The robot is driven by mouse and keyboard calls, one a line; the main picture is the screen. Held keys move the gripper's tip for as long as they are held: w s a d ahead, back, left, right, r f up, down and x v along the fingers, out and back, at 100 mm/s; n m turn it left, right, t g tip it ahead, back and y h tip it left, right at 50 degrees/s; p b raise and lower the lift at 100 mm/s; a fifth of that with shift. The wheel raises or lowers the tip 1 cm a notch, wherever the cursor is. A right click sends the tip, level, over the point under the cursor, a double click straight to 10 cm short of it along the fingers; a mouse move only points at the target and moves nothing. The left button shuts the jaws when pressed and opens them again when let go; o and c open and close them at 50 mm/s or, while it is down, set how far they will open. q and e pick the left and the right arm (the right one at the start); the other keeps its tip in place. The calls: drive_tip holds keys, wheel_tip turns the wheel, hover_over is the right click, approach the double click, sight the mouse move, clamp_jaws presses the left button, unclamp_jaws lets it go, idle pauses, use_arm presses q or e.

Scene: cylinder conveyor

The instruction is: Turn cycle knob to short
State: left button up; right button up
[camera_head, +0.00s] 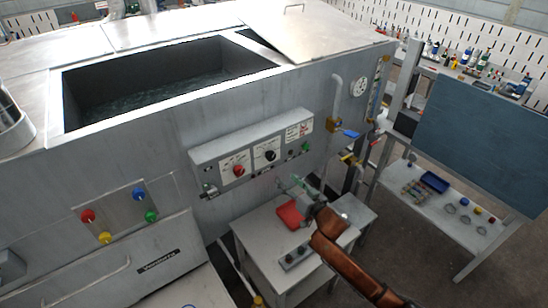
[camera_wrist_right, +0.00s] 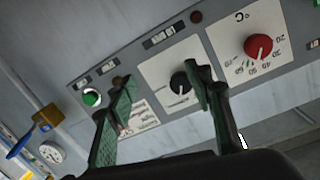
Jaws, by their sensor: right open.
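The control panel (camera_head: 215,154) on the machine's front has two knobs. The red knob (camera_head: 239,170) sits on a dial marked in °C; it also shows in the wrist view (camera_wrist_right: 258,46). The black knob (camera_head: 271,155), apparently the cycle knob, has its own white plate with markings too small to read. In the wrist view the black knob (camera_wrist_right: 180,83) lies beyond and between my right gripper's fingertips (camera_wrist_right: 160,80), nearer the right finger, which partly covers its plate. My right gripper (camera_head: 291,182) is open and empty, below and right of the black knob. My left gripper is out of view.
A green button (camera_wrist_right: 91,98) is left of the black knob in the wrist view. A blue-handled valve (camera_head: 348,133) and pipe are right of the panel. Below, a small table (camera_head: 262,232) holds a red item (camera_head: 290,215). The open tank (camera_head: 170,85) is above.

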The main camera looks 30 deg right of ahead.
drive_tip(key=t+y, duration=0.1)
approach(272, 158)
drive_tip(key=w, duration=0.6)
drive_tip(key=w+p, duration=0.1)
drive_tip(key=w, duration=0.2)
drive_tip(key=shift+w+a, duration=0.2)
drive_tip(key=shift+a, duration=0.05)
drive_tip(key=shift+c, duration=0.2)
drive_tip(key=c, duration=1.1)
